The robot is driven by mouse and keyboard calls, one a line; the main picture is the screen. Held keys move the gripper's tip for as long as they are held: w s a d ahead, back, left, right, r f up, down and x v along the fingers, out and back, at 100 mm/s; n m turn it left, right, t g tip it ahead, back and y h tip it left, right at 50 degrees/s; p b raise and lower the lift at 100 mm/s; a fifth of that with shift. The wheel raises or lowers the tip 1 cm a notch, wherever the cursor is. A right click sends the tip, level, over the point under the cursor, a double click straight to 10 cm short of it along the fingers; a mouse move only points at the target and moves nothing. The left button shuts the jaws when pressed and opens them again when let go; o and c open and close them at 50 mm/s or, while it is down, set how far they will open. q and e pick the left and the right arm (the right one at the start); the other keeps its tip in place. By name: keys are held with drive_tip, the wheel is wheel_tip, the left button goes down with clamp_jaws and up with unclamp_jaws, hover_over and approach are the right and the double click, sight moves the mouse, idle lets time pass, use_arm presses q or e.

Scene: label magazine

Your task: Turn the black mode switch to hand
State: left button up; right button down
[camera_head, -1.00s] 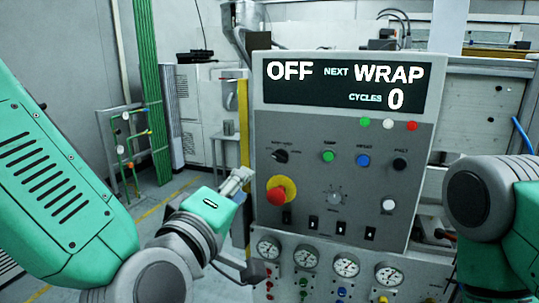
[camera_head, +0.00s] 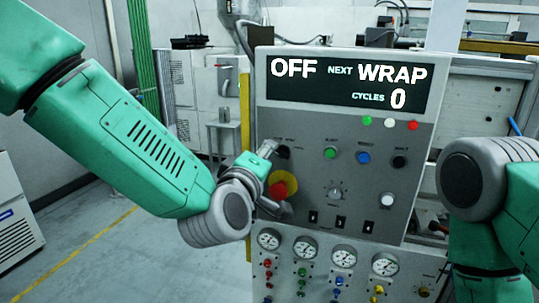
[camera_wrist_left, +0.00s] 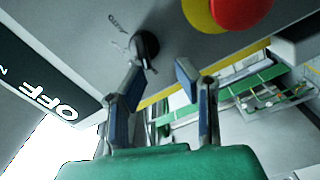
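The black mode switch (camera_head: 283,152) is at the upper left of the grey control panel (camera_head: 310,215), partly hidden by my left gripper (camera_head: 270,148) in the head view. In the left wrist view the switch (camera_wrist_left: 147,46) is a round black knob with a light mark, just beyond the fingertips. My left gripper (camera_wrist_left: 160,76) is open there, with nothing between its fingers. Its left finger is very close to the knob; I cannot tell if it touches. The display (camera_head: 347,85) reads OFF, NEXT WRAP, CYCLES 0. My right gripper is out of view.
A red mushroom button (camera_head: 278,192) on a yellow disc sits just below the switch, close to my left wrist; it also shows in the wrist view (camera_wrist_left: 240,10). Green (camera_head: 330,153), blue (camera_head: 364,157) and black (camera_head: 399,161) buttons lie to the right. Gauges (camera_head: 343,257) line the lower panel.

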sight(283, 156)
use_arm(q)
drive_tip(key=shift+c, duration=0.4)
drive_tip(key=shift+s+d, duration=0.1)
drive_tip(key=shift+d, duration=0.3)
clamp_jaws()
drive_tip(key=shift+s+d, duration=0.25)
drive_tip(key=shift+d, duration=0.65)
drive_tip(key=shift+w+d+f, duration=0.1)
drive_tip(key=shift+d, duration=0.15)
drive_tip(key=shift+a, duration=0.15)
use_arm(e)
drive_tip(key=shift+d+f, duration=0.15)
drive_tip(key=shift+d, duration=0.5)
use_arm(q)
drive_tip(key=shift+w+a, duration=0.1)
drive_tip(key=shift+a, duration=0.05)
